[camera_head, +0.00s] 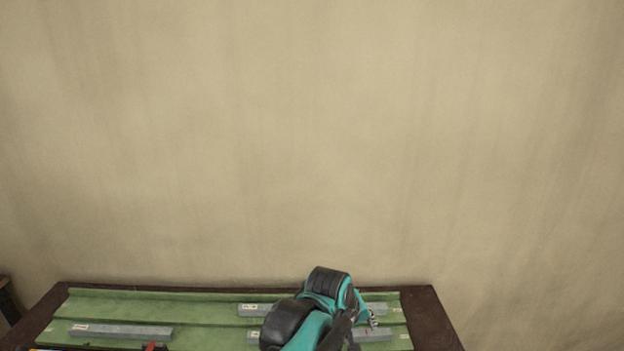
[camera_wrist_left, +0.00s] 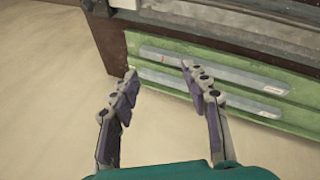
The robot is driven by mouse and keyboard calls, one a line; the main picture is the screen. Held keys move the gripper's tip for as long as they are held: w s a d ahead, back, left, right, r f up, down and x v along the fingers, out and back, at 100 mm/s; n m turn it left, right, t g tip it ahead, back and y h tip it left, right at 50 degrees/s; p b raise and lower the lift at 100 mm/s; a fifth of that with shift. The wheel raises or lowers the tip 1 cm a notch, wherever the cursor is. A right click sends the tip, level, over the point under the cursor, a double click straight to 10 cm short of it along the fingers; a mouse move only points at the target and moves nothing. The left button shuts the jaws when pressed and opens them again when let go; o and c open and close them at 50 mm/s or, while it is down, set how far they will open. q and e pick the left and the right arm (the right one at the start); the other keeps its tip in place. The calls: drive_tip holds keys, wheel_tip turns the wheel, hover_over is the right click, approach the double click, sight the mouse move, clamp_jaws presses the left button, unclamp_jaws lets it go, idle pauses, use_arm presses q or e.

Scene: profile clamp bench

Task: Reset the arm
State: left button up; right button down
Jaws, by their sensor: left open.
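My left arm reaches over the bench from the bottom of the head view. Its left gripper (camera_head: 372,318) is small there and partly hidden by the arm. In the left wrist view the left gripper (camera_wrist_left: 160,80) has its two purple-padded fingers spread wide apart, with nothing between them. Beyond the fingertips lies the green bench surface, with grey bars on it, and the fingers appear apart from it. My right gripper is not in view.
The bench has a dark wooden border (camera_head: 432,320) and a green top (camera_head: 205,337). A grey bar (camera_head: 120,331) lies at the left and another (camera_head: 262,310) nearer the middle. A red item (camera_head: 152,346) is cut off at the bottom edge. A bare wall (camera_head: 310,130) stands behind.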

use_arm(q)
drive_tip(key=s+a+f+m+t+y, duration=0.1)
drive_tip(key=s+a+f, duration=0.1)
drive_tip(key=s+a, duration=0.3)
drive_tip(key=s+a+f+m+t+y+b, duration=0.1)
drive_tip(key=s+a, duration=0.5)
drive_tip(key=a, duration=0.8)
drive_tip(key=s+a+f+m+y+b, duration=0.1)
drive_tip(key=s+a+f, duration=0.3)
drive_tip(key=a, duration=0.5)
drive_tip(key=shift+s+a+m+t+y, duration=0.3)
drive_tip(key=shift+s+a+t+y, duration=0.1)
drive_tip(key=shift+s, duration=0.5)
drive_tip(key=shift+d, duration=0.1)
